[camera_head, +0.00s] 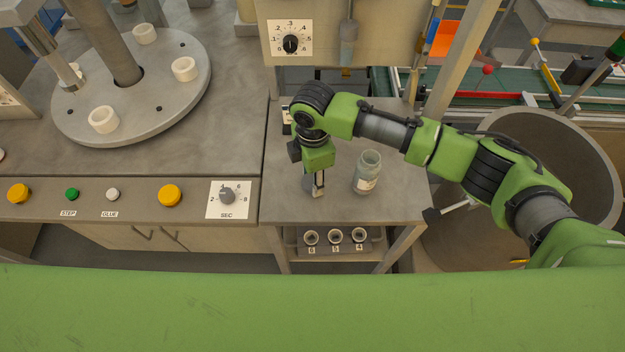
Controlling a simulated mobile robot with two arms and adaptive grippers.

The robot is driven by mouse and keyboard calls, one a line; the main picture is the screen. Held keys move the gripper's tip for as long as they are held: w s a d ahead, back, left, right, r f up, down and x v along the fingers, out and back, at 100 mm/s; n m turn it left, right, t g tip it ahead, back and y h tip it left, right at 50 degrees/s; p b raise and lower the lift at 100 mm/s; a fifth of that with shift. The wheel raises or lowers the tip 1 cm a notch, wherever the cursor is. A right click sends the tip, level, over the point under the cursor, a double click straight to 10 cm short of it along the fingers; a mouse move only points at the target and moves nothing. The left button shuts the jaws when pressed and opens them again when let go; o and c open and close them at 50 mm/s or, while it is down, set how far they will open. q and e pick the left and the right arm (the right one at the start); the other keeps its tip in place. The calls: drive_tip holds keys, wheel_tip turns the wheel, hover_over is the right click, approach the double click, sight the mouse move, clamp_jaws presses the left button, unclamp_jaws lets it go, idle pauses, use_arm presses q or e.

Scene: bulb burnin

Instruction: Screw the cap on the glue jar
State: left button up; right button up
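The glue jar (367,172) is a clear glass jar with a pale label. It stands upright on the small grey table (345,208), and its round mouth shows with no cap on it. My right gripper (318,191) points down just left of the jar, apart from it, over the same table. Its fingers are small and seen from above, so I cannot tell whether they are open or shut, or on anything. I cannot make out a cap anywhere. My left gripper is not in view.
A round grey turntable (134,122) with white cups is at the left, behind a panel with yellow buttons (169,195) and a dial (227,196). A rack with several numbered sockets (335,246) sits below the table front. A large round bin (590,165) is at the right.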

drive_tip(key=shift+r, duration=0.1)
idle(0.3)
drive_tip(key=shift+r, duration=0.6)
drive_tip(key=s+a+r+b, duration=0.1)
drive_tip(key=s+r+b, duration=0.2)
drive_tip(key=s+r, duration=0.8)
drive_tip(key=s, duration=0.3)
drive_tip(key=shift+r, duration=0.3)
drive_tip(key=w+d+r+m, duration=0.1)
drive_tip(key=w+d+m, duration=0.1)
drive_tip(key=d+m, duration=0.8)
drive_tip(key=w+d+r+m, duration=0.1)
drive_tip(key=d+r+m, duration=0.1)
drive_tip(key=d+m, duration=0.8)
drive_tip(key=shift+w+r+m, duration=0.3)
drive_tip(key=shift+w+m, duration=0.1)
drive_tip(key=shift+m, duration=0.7)
